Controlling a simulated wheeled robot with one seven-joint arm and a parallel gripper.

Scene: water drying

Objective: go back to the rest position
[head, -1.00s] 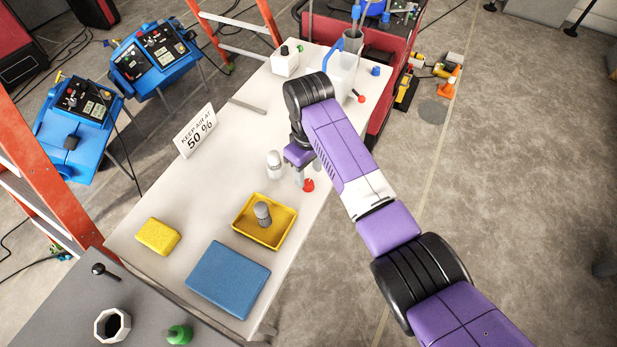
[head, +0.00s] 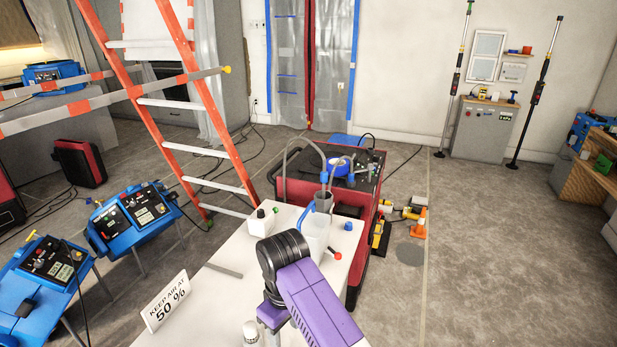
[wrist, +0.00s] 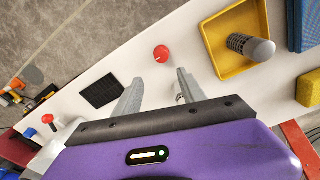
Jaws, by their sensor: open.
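My gripper (wrist: 159,82) is open and empty in the wrist view, its two grey fingers apart above the white table (wrist: 110,60). A red round knob (wrist: 161,53) lies on the table just beyond the fingertips, not between them. In the head view my purple and black arm reaches over the table (head: 215,290) from the bottom. The fingertips there are cut off by the lower edge.
The wrist view shows a yellow tray (wrist: 222,62) holding a grey-and-white cylinder (wrist: 250,46), a yellow sponge (wrist: 309,89) and a dark flat pad (wrist: 100,91). A sign (head: 167,301) and an orange ladder (head: 125,75) are left. Floor at right is open.

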